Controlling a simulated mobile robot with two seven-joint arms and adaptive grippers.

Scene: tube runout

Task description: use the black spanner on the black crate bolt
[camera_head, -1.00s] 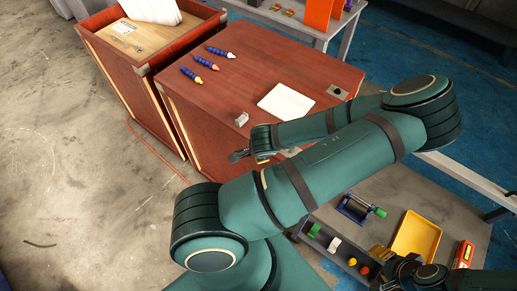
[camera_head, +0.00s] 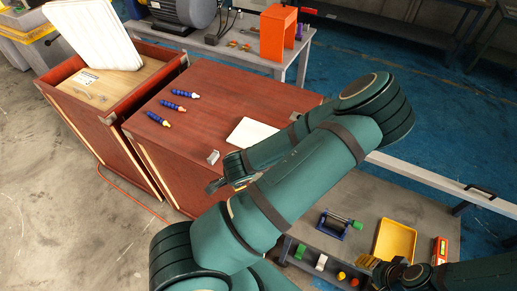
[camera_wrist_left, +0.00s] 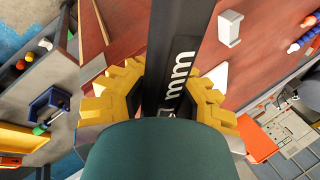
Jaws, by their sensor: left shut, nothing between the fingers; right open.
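A long black bar lettered "mm" (camera_wrist_left: 168,60) runs up the middle of the left wrist view. It looks like a spanner handle, but its ends are hidden. My left gripper (camera_wrist_left: 165,95) has yellow fingers on both sides of this bar. It is shut, and the bar covers where the fingertips meet. In the head view my left arm hides most of that gripper, above the red-brown crate (camera_head: 190,125). A dark fitting (camera_head: 296,115) sits at the crate's far right corner; I cannot make out a black bolt. My right gripper (camera_head: 374,269) is open at the lower right.
Several blue nozzles (camera_head: 172,106), a white pad (camera_head: 250,132) and a small grey block (camera_head: 212,157) are on the crate top. The grey bench (camera_head: 365,200) holds a yellow tray (camera_head: 395,241) and a blue clamp (camera_head: 333,224). An open crate (camera_head: 75,100) stands left.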

